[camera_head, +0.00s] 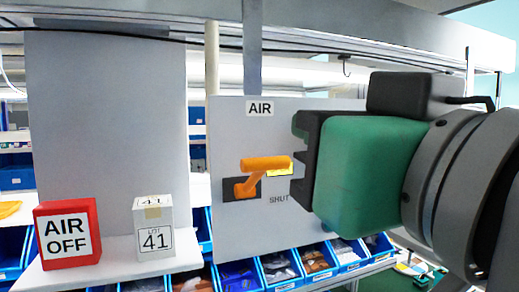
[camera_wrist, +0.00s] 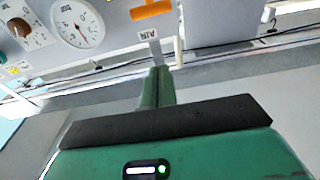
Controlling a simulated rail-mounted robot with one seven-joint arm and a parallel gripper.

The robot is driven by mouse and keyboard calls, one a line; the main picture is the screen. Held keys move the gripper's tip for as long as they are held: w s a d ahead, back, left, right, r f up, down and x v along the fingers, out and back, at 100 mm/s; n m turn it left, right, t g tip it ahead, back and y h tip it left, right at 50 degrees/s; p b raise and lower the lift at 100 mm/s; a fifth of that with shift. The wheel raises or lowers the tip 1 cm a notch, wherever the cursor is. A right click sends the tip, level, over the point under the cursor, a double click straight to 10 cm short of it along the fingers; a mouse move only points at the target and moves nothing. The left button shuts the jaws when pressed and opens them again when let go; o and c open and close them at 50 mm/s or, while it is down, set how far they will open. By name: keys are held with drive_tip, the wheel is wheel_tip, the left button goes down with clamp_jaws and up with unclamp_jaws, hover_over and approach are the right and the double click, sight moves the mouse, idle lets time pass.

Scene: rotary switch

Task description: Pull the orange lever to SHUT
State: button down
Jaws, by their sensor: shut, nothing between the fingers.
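The orange lever (camera_head: 265,163) is on a grey panel (camera_head: 228,130) under an AIR label (camera_head: 260,108). Its bar lies roughly level, with its mount at the lower left. The word SHUT (camera_head: 279,199) is printed below and right of the lever. A yellow label (camera_head: 284,171) shows partly behind the bar's right end. My gripper (camera_head: 299,160) is just right of the lever in the head view. The lever (camera_wrist: 152,10) is at the top edge there. I cannot tell whether they touch.
A red AIR OFF box (camera_head: 67,233) and a white LOT 41 box (camera_head: 154,227) stand on a shelf at left. Blue bins (camera_head: 279,273) line the space below the panel. The wrist view shows a round gauge (camera_wrist: 77,24) and a brown knob (camera_wrist: 19,27).

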drive_tip(key=r+p, duration=0.2)
drive_tip(key=p, duration=0.1)
hover_over(254, 179)
drive_tip(key=d+r+v, duration=0.1)
drive_tip(key=v, duration=0.3)
drive_tip(key=f, duration=0.5)
drive_tip(key=shift+s+a, duration=0.15)
drive_tip(key=shift+s, duration=0.05)
drive_tip(key=shift+f+b, duration=0.1)
drive_tip(key=shift+b, duration=0.2)
